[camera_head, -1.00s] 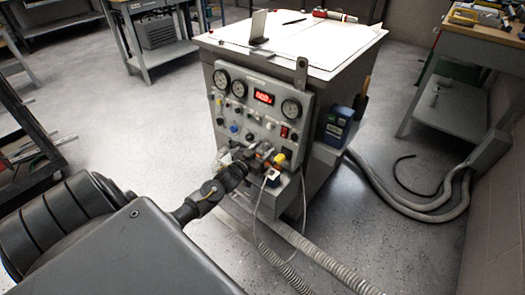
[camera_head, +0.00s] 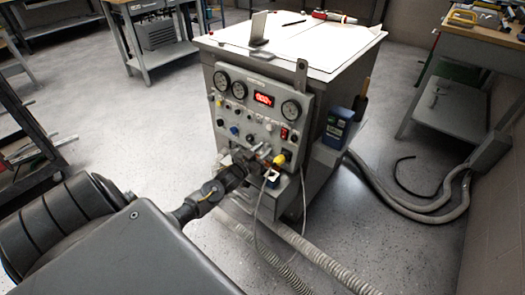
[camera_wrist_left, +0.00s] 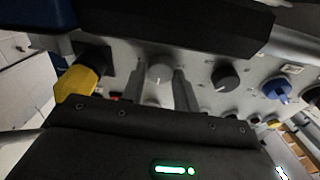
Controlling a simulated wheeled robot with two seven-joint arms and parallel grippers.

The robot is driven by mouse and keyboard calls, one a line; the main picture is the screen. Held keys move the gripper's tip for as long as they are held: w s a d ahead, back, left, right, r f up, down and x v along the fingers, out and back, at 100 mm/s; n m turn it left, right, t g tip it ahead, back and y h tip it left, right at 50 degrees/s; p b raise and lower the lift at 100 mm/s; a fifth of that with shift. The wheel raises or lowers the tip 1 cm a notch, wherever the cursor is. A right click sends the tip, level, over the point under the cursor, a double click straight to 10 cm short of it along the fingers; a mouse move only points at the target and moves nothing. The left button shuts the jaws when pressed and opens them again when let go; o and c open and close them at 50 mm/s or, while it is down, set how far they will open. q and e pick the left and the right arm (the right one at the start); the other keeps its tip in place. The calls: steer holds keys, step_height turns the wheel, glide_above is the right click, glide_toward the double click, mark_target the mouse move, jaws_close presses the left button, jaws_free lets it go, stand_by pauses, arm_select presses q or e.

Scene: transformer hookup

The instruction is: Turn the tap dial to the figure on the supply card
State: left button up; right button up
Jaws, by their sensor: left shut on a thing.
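The test cabinet's front panel (camera_head: 259,101) carries gauges, a red lit display (camera_head: 263,100) and several knobs. My left gripper (camera_head: 256,154) is at the lower part of this panel. In the left wrist view its two fingers (camera_wrist_left: 164,84) stand on either side of a grey round dial (camera_wrist_left: 160,71) with a pale mark, shut on it. In the head view the gripper hides this dial. A small upright card (camera_head: 259,27) stands on the cabinet top; I see no readable figure on it. My right gripper is not in view.
A black knob (camera_wrist_left: 226,77) and a blue knob (camera_wrist_left: 277,88) sit to one side of the gripper, a yellow plug (camera_wrist_left: 78,82) to the other. A pale cable (camera_head: 257,215) hangs below the panel. Ribbed hoses (camera_head: 310,250) lie on the floor.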

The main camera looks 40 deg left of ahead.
arm_select(q)
steer(key=shift+m+h, duration=0.4)
steer(key=shift+m, duration=0.4)
steer(key=m+p, duration=0.1)
steer(key=m, duration=0.3)
steer(key=shift+r+m+h+p, duration=0.1)
steer(key=shift+m+h+p, duration=0.25)
steer(key=shift+m+h, duration=0.05)
steer(key=shift+m+g+h+p, duration=0.3)
steer(key=shift+m+p, duration=0.1)
steer(key=shift+m, duration=1.5)
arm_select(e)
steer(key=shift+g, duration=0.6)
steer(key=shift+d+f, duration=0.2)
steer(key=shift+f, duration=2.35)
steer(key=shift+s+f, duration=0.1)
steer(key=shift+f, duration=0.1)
arm_select(q)
steer(key=o, duration=1)
steer(key=shift+c, duration=0.2)
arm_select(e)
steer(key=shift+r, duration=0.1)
arm_select(q)
steer(key=shift+s, duration=0.1)
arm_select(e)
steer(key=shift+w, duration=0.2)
